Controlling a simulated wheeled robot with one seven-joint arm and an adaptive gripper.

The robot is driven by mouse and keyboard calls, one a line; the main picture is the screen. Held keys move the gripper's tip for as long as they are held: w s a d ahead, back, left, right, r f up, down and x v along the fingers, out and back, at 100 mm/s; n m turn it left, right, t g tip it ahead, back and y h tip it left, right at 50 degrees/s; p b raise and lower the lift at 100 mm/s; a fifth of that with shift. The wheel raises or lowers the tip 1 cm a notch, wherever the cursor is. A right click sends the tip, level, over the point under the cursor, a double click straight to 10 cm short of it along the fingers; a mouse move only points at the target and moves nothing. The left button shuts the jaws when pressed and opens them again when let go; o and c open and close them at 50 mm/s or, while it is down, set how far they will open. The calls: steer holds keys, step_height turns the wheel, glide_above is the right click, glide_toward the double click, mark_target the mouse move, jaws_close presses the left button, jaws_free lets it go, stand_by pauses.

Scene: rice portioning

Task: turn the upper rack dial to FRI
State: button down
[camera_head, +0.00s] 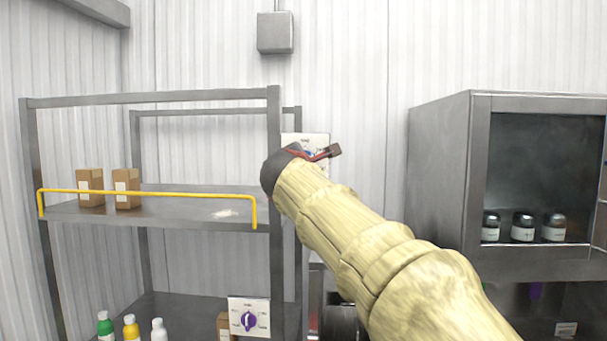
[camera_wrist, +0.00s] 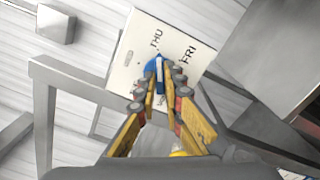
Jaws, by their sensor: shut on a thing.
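The upper rack dial is a blue knob (camera_wrist: 159,65) on a white panel (camera_wrist: 138,52) in the wrist view. THU and FRI are printed on the panel beyond the knob, with FRI to the right of THU. A pale line on the knob points up the picture, roughly toward THU; its exact setting is hard to tell. My gripper (camera_wrist: 160,84) has its yellow fingers closed around the knob's sides. In the head view the upper panel (camera_head: 318,138) shows behind my gripper (camera_head: 322,154), and my arm hides much of it.
A lower white panel with a purple dial (camera_head: 248,321) is on the rack's lower part. The grey rack (camera_head: 160,214) holds two brown boxes (camera_head: 108,188) behind a yellow rail (camera_head: 150,193). A steel cabinet (camera_head: 440,180) with dark jars stands at right.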

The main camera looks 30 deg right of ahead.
steer(key=m+b, duration=0.4)
steer(key=m, duration=0.1)
steer(key=m+b, duration=0.4)
steer(key=m, duration=0.2)
steer(key=shift+w+f, duration=0.1)
steer(key=shift+f, duration=0.1)
steer(key=shift+m, duration=0.4)
steer(key=c, duration=2)
jaws_free()
steer(key=shift+r, duration=0.1)
steer(key=shift+o, duration=0.4)
steer(key=shift+r, duration=0.1)
steer(key=v, duration=1.2)
